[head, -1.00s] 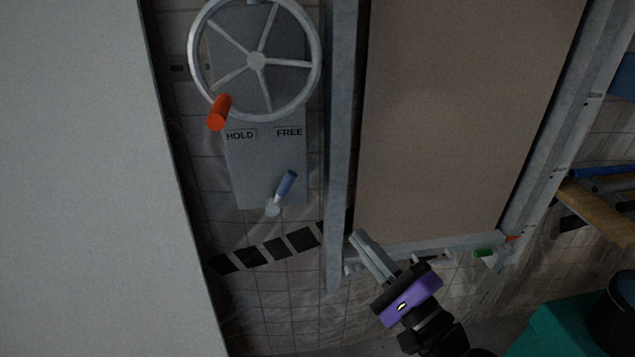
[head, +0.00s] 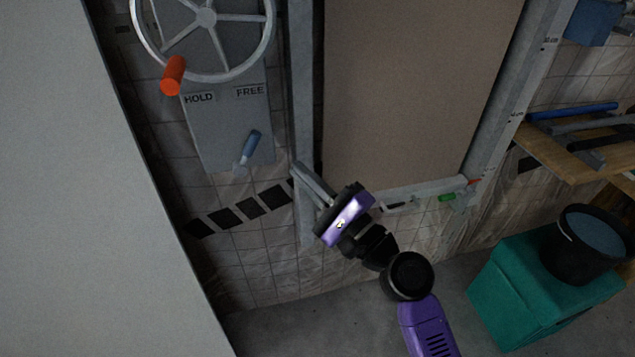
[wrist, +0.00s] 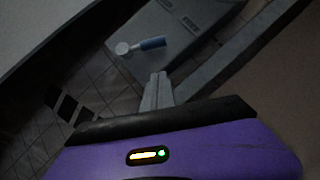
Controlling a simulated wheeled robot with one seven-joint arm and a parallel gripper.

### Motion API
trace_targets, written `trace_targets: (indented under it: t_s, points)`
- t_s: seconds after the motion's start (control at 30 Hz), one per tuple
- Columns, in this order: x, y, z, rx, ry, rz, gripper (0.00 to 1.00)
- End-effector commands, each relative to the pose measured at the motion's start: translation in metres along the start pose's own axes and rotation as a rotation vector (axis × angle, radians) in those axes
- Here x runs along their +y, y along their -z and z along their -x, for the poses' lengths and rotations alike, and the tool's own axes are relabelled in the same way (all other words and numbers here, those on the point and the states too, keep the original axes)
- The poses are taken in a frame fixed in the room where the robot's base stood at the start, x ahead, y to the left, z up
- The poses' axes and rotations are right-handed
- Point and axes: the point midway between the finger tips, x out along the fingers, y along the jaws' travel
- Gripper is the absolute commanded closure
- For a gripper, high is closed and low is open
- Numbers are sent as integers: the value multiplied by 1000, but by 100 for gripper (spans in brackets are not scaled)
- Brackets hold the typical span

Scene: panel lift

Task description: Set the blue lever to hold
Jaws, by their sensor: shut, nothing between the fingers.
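The blue lever (head: 251,147) sits on a grey plate (head: 215,128) on the tiled wall. Its handle tilts up and to the right, toward the FREE label (head: 250,90); the HOLD label (head: 199,97) is to the left. My gripper (head: 297,168) is shut and empty, to the right of the lever and slightly lower, apart from it. In the wrist view the lever (wrist: 152,44) shows beyond the shut fingers (wrist: 157,80).
A spoked handwheel (head: 205,18) with an orange knob (head: 172,76) is above the lever. A metal upright (head: 302,90) and a brown panel (head: 415,90) stand to the right. A pale wall (head: 70,200) fills the left. A teal box (head: 535,290) carries a black bucket (head: 590,245).

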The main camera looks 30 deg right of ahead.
Motion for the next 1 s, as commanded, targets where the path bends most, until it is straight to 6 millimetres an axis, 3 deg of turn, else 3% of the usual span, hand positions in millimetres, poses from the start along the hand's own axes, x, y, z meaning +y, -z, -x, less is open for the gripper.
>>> trace_targets:
  t_s: [0.2, 0.4, 1.0]
  points:
    - [-3, -6, -42, -2, -1, 2, 100]
    - [-2, -23, -58, 0, 0, 1, 100]
    - [-1, -29, -63, 1, -4, 6, 100]
